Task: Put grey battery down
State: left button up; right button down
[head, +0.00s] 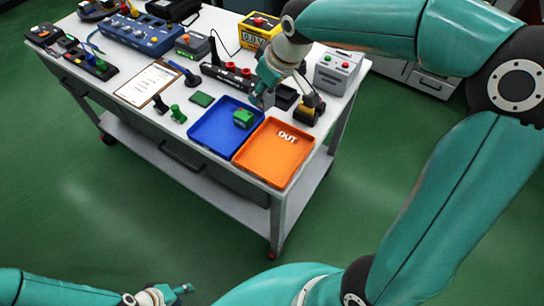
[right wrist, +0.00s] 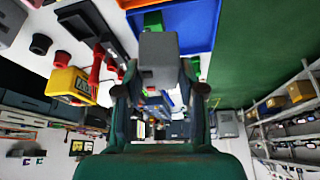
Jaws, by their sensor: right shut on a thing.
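The grey battery (right wrist: 159,60) is between the fingers of my right gripper (right wrist: 160,88) in the right wrist view, and the gripper is shut on it. In the head view my right gripper (head: 262,94) is over the back edge of the blue tray (head: 203,133); I cannot make out the battery there. A green battery (head: 243,118) sits in the blue tray. The orange tray (head: 262,160), marked OUT, is beside it and looks empty. My left gripper (head: 178,292) is low at the bottom left, away from the table; its jaw state is unclear.
A yellow meter (head: 258,30) and a grey box with buttons (head: 337,70) stand at the table's back right. A clipboard (head: 147,84), a blue device (head: 140,34) and small tools occupy the left. Black and yellow items stand close right of my right gripper.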

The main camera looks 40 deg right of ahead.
jog(key=s+d+r+n, duration=0.2)
jog(key=s+d+r, duration=0.1)
jog(key=s+r, duration=0.1)
jog(key=shift+y, duration=0.4)
jog(key=f, duration=0.9)
jog(key=f+b, duration=0.1)
jog(key=f, duration=0.9)
jog(key=shift+w+d+f, duration=0.1)
jog(key=shift+d+f, duration=0.1)
jog(key=shift+f, duration=0.1)
jog(key=c, duration=0.7)
grip_release()
jog(key=v, duration=1.2)
jog(key=shift+w, duration=0.1)
